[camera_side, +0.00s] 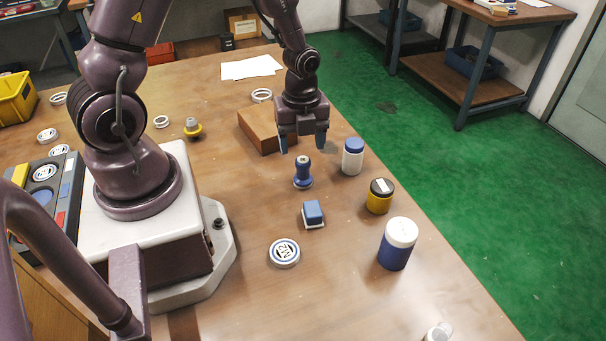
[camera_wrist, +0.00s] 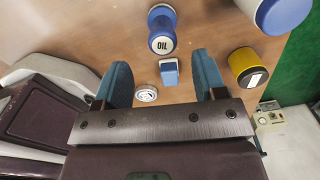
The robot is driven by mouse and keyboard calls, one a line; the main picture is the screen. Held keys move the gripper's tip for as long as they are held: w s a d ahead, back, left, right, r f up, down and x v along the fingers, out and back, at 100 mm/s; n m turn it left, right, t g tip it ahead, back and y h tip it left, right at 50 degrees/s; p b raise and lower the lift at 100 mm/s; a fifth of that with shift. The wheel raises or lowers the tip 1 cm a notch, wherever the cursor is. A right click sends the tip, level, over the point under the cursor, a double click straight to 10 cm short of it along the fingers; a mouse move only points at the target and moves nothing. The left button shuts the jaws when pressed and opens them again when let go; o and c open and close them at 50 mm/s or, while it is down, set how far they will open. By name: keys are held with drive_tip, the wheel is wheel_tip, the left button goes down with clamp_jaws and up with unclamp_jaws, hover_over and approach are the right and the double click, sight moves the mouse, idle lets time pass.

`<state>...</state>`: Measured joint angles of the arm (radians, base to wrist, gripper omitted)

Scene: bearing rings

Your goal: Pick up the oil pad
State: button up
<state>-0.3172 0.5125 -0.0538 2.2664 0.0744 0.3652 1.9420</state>
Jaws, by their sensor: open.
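The oil pad (camera_side: 303,172) looks like a small upright blue-handled dabber on a round base on the wooden table. In the wrist view the dabber (camera_wrist: 162,22) has a round face marked OIL, near the top, beyond the fingertips. My gripper (camera_side: 303,147) is open with nothing between its blue fingers. In the side view it hangs just above and behind the oil pad, apart from it as far as I can tell. In the wrist view my gripper (camera_wrist: 161,62) shows both fingers spread wide.
A blue-and-white block (camera_side: 312,213) and a marked ring (camera_side: 284,252) lie in front. A blue-capped white bottle (camera_side: 352,158), yellow jar (camera_side: 379,198) and blue jar (camera_side: 395,250) stand to the right. A wooden block (camera_side: 259,133) is close left of my gripper.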

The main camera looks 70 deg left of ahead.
sight(303, 160)
wheel_tip(303, 160, down, 7)
drive_tip(key=shift+w+f, duration=0.15)
idle(0.4)
drive_tip(key=c, duration=1.1)
drive_tip(key=shift+o, duration=0.2)
